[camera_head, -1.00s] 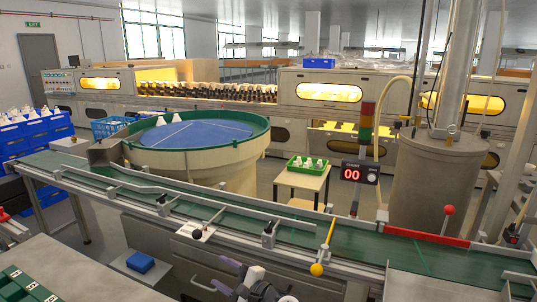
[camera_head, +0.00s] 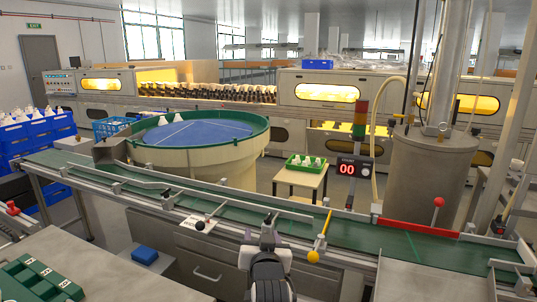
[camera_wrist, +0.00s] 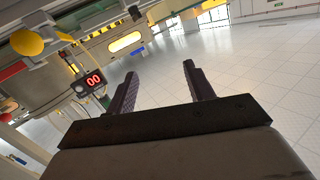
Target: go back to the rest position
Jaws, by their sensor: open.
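My gripper (camera_head: 269,232) is at the bottom middle of the head view, raised in front of the near conveyor's edge. In the wrist view my gripper (camera_wrist: 158,82) shows two dark ridged fingers standing well apart. Nothing is between them; pale floor tiles show through the gap. The gripper is open and empty and touches nothing that I can see.
A green conveyor (camera_head: 345,232) crosses in front of me, with a yellow-knobbed lever (camera_head: 320,240) close right of my gripper. A red-knobbed lever (camera_head: 437,204) stands farther right. A counter (camera_head: 346,169) reads 00. A green tray (camera_head: 42,280) lies at lower left.

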